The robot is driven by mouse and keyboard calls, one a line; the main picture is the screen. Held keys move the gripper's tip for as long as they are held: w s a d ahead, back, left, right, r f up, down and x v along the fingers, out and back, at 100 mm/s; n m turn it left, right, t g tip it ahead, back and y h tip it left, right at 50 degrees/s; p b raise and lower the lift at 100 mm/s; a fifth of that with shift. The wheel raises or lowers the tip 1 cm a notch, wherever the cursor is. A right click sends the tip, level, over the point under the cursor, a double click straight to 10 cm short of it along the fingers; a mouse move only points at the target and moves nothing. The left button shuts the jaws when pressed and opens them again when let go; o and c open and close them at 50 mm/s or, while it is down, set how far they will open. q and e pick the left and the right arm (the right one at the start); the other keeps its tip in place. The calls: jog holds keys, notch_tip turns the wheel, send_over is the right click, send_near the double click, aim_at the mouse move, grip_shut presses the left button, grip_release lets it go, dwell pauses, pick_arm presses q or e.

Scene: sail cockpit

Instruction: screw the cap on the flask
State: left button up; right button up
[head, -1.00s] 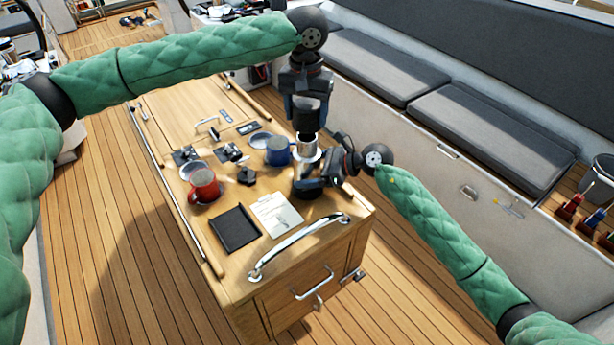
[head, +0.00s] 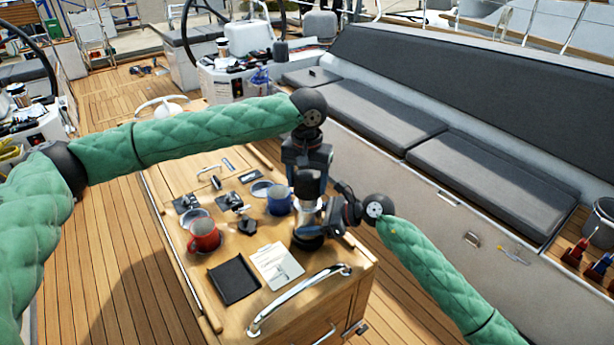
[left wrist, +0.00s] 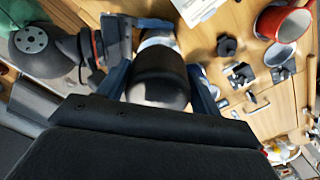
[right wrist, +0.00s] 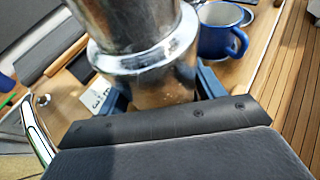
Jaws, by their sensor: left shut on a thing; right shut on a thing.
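The black cap (head: 307,184) is held in my left gripper (head: 307,172), which points down from above. In the left wrist view the cap (left wrist: 158,78) sits between the two blue fingers, in line with the silver flask (left wrist: 158,38). The metal flask (head: 306,214) is upright below the cap near the right edge of the wooden table. My right gripper (head: 322,220) is shut on the flask from the right. The right wrist view shows the flask's shiny stepped body (right wrist: 150,65) between the fingers. Cap and flask appear to meet; whether the threads are engaged cannot be seen.
A blue mug (head: 279,202) stands just left of the flask, and a red mug (head: 203,236) farther left. A black tray (head: 234,280), a paper sheet (head: 277,265) and a metal rail (head: 297,300) lie toward the table's front. Cushioned benches run along the right.

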aim_at(308, 218)
dwell(0.4)
pick_arm(q)
jog(key=shift+f, duration=0.9)
jog(key=shift+f, duration=0.6)
